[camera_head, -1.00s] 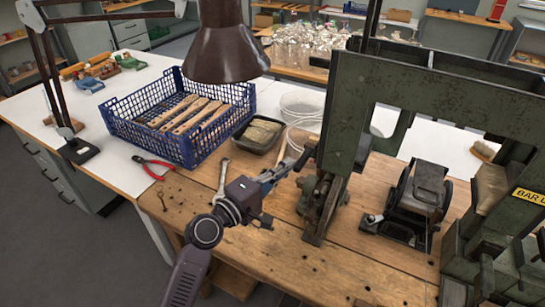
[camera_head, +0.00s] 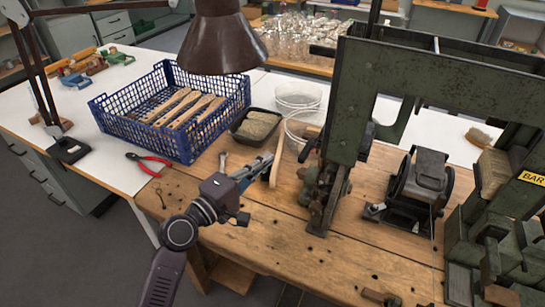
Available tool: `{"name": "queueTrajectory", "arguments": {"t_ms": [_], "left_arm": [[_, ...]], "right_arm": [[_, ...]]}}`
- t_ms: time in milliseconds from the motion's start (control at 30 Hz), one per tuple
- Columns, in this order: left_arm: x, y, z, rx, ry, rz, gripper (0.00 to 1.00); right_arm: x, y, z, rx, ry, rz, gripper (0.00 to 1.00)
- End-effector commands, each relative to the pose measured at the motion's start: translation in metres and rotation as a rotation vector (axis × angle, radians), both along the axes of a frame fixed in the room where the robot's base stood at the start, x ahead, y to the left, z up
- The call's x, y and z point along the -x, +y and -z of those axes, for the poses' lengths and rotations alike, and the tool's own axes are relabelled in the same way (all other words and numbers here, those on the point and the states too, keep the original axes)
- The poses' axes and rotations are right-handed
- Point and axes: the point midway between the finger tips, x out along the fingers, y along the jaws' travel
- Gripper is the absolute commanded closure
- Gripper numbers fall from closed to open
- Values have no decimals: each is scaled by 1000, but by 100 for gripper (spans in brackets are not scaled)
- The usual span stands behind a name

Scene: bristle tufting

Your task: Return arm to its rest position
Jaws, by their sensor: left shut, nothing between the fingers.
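My left arm comes in from the bottom left over the wooden bench (camera_head: 290,260). My left gripper (camera_head: 263,164) is shut and empty, its fingers pointing up and to the right, left of the green machine (camera_head: 420,95). A pale wooden piece (camera_head: 277,168) shows just beyond the fingertips; I cannot tell whether it lies flat on the bench. My right gripper is not in view.
A blue crate (camera_head: 118,127) of wooden brush bodies and a black tray (camera_head: 240,137) of bristle stand behind. Red pliers (camera_head: 150,163) lie left. A lamp shade (camera_head: 222,45) hangs above. The bench front is mostly clear.

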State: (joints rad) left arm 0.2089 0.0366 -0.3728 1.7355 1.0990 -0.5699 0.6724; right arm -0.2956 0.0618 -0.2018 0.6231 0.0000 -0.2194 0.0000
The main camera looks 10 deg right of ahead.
Motion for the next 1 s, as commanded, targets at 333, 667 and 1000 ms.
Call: {"name": "queueTrajectory", "arguments": {"t_ms": [333,667,1000], "left_arm": [[35,42,2,-1,0,-1,100],[47,48,10,-48,-7,4,100],[166,119,162,-887,-60,145,100]], "right_arm": [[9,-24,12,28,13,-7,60],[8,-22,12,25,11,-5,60],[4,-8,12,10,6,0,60]]}}
